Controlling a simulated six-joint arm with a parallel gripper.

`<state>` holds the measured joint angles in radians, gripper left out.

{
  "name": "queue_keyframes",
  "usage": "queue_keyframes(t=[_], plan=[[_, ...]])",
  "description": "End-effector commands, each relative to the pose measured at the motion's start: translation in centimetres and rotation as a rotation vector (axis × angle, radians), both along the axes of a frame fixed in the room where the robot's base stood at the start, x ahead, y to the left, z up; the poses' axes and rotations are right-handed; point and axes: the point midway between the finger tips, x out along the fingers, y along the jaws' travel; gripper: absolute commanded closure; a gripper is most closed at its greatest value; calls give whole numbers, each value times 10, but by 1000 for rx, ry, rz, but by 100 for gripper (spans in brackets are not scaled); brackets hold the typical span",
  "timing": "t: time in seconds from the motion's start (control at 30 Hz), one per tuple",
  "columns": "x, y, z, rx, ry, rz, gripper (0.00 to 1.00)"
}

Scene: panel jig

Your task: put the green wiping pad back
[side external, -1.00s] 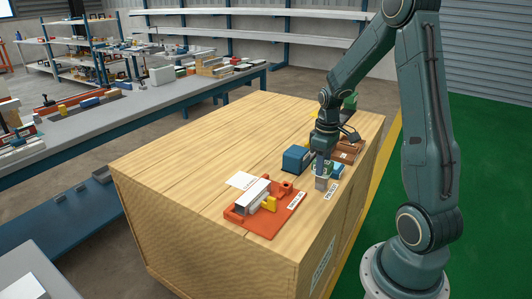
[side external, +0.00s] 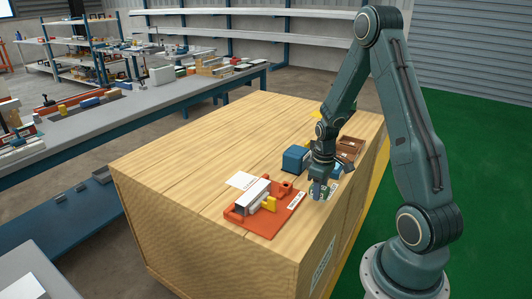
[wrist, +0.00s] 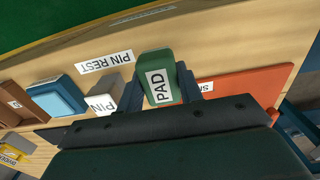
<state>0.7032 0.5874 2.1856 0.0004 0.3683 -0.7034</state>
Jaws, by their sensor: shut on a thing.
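The green wiping pad (wrist: 156,77), with a white PAD label, is between the fingers of my gripper (wrist: 160,92) in the wrist view. My gripper is shut on it. In the side view my gripper (side external: 318,188) is low over the near right part of the wooden crate top, to the right of the orange jig base. The pad is small and mostly covered by the fingers there. I cannot tell whether its underside touches the wood.
A blue box (side external: 296,158) and brown tray (side external: 350,147) stand behind. The orange jig (side external: 283,219) holds a grey bar and yellow clamp. Crate top's left is clear.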

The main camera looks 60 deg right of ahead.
Motion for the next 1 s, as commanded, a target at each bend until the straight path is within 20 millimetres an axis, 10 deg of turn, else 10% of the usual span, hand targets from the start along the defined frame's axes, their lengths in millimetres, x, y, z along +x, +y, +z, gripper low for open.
queue_keyframes(t=[0.73,0.77,0.83,1.0], plan=[[0,0,-28,1,1,0,85],[0,0,-28,0,0,0,58],[0,0,-28,0,0,0,44],[0,0,-28,0,0,0,42]])
